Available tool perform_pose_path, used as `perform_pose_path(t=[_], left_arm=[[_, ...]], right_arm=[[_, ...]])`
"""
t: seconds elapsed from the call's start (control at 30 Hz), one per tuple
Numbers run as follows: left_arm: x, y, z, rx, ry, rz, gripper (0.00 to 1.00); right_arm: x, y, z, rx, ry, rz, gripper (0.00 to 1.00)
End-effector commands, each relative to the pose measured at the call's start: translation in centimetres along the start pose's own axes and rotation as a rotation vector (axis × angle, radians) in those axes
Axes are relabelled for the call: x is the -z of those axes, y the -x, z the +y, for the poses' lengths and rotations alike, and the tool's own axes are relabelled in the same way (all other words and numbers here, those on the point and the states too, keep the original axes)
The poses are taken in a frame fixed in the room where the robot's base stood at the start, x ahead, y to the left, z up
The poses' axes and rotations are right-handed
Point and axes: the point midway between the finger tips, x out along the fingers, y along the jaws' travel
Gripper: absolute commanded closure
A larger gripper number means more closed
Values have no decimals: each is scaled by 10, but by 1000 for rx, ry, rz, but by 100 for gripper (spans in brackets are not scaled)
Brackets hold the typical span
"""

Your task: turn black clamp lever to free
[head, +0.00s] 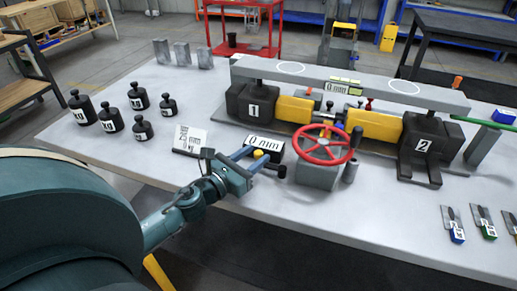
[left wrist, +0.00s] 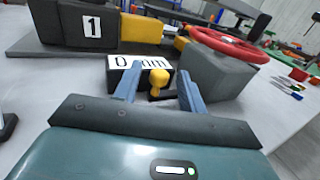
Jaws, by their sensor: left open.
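My left gripper (head: 264,160) is open, just in front of the black block with the "0 mm" label (head: 265,144). In the left wrist view its two blue fingers (left wrist: 157,80) stand apart, one on each side of a yellow knob (left wrist: 159,77). A small black part (left wrist: 155,95) shows just below the knob, between the fingers; I take it for the black clamp lever, partly hidden. The yellow knob also shows in the head view (head: 258,154). I cannot tell whether a finger touches it. The red handwheel (head: 325,144) is just right of the gripper. My right gripper is not in view.
Block 1 (head: 252,103) and block 2 (head: 422,150) carry a grey beam (head: 345,84) behind the gripper. Several black weights (head: 111,117) and a white card (head: 190,138) stand to the left. The table's front (head: 330,215) is mostly clear.

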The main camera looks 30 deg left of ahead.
Motion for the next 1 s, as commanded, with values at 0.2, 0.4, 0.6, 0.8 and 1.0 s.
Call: perform_pose_path(t=[0.2, 0.4, 0.6, 0.8, 1.0], left_arm=[[0, -20, 0, 0, 1, 0, 59], [1, -24, 0, 0, 2, 0, 59], [1, -23, 0, 0, 2, 0, 63], [1, -23, 0, 0, 2, 0, 80], [1, -23, 0, 0, 2, 0, 96]], right_arm=[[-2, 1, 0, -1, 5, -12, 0], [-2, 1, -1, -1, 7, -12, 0], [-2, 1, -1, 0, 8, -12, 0], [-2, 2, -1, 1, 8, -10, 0], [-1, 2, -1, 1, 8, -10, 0]])
